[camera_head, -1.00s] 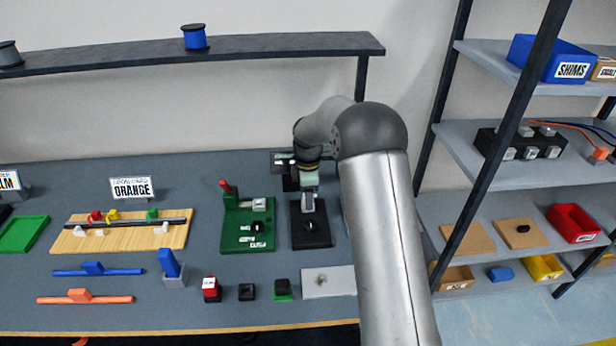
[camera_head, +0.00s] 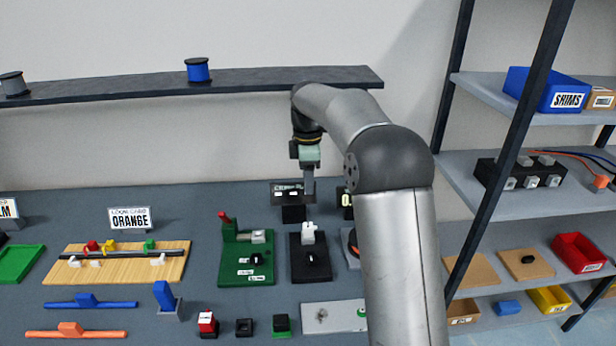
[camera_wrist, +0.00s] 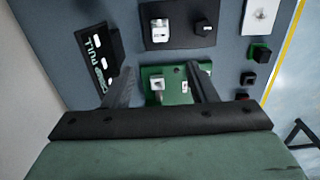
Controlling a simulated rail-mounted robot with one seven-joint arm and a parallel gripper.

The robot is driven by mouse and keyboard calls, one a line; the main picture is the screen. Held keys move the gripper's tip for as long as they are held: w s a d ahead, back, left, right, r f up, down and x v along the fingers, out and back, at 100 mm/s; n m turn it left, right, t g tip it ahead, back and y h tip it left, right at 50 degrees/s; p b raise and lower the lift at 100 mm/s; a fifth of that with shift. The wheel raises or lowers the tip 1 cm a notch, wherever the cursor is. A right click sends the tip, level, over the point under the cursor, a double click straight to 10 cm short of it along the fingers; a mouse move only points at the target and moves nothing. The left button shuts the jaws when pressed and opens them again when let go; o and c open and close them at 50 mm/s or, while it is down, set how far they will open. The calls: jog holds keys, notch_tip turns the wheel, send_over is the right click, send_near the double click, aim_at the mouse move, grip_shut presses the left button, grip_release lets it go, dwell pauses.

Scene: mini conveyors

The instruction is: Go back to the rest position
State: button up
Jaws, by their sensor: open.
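My gripper (camera_head: 309,190) hangs above the back of the workbench, in front of a small black sign block (camera_head: 293,213). In the wrist view my gripper (camera_wrist: 160,78) shows two fingers spread apart with nothing between them. The green fixture (camera_head: 232,272) with a red-tipped lever stands below and to the left in the head view, and its green board (camera_wrist: 173,77) shows beyond the fingers in the wrist view. The black fixture (camera_head: 297,268) with a white upright part (camera_head: 308,234) stands below my gripper.
A dark shelf (camera_head: 270,82) with a blue spool (camera_head: 197,70) runs behind my arm. A wooden board (camera_head: 70,273) with coloured clips lies left. Small blocks, including a red one (camera_head: 207,323), stand at the front. A storage rack (camera_head: 480,130) stands right.

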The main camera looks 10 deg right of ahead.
jog(key=s+a+m, duration=0.1)
jog(key=s+m, duration=0.8)
jog(key=s, duration=1.1)
jog(key=s+f+m, duration=0.3)
jog(key=s, duration=0.6)
jog(key=s+f+m, duration=0.3)
jog(key=s+m, duration=0.1)
jog(key=s, duration=0.5)
